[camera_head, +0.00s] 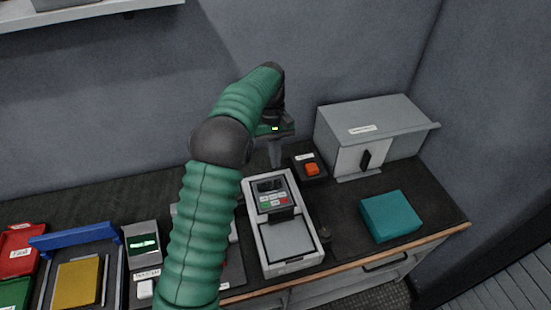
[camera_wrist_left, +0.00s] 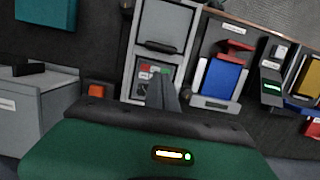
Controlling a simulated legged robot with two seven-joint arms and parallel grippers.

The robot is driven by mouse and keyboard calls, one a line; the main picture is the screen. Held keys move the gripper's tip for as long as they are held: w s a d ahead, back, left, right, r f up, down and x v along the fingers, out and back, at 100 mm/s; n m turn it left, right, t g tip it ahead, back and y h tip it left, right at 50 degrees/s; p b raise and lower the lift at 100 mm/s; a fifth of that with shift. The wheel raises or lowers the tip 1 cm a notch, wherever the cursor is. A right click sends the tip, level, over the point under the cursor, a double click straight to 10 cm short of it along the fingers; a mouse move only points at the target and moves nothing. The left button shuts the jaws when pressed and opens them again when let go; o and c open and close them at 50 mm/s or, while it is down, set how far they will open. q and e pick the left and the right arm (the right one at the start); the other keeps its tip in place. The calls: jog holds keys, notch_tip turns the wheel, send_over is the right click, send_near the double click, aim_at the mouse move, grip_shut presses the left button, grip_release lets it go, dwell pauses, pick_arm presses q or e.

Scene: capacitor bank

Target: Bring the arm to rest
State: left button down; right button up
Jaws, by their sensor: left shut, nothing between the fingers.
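My left arm (camera_head: 203,215), sleeved in green with dark joints, rises from the bottom of the head view and bends over the bench. Its left gripper (camera_head: 276,163) points down just behind the grey tester with a keypad (camera_head: 289,252). The fingers are together and hold nothing. In the left wrist view the closed fingers (camera_wrist_left: 162,92) show in front of the keypad of the same tester (camera_wrist_left: 128,84). I cannot tell whether the fingertips touch anything. My right gripper is not in view.
An orange button box (camera_head: 312,169) and a grey cabinet (camera_head: 385,122) stand behind right. A teal block (camera_head: 391,216) lies at right. A red tray (camera_head: 18,250), a yellow block (camera_head: 77,283) and a small green-lit display (camera_head: 144,244) are at left. A shelf (camera_head: 90,11) hangs above.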

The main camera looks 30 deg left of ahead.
pick_arm(q)
jog(key=s+d+f+m+t, duration=0.1)
jog(key=s+d+f+m, duration=0.1)
jog(key=s, duration=0.4)
jog(key=s+d+f+m+t+y+b, duration=0.1)
jog(key=s+d+f+m+t, duration=0.1)
jog(key=s+d, duration=0.4)
jog(key=s+d+f+m+t+y, duration=0.1)
jog(key=s+d+f+m, duration=0.3)
jog(key=s+d+m, duration=0.2)
jog(key=shift+s+d, duration=0.25)
jog(key=shift+s, duration=0.2)
jog(key=shift+d+r, duration=0.1)
jog(key=shift+d, duration=0.2)
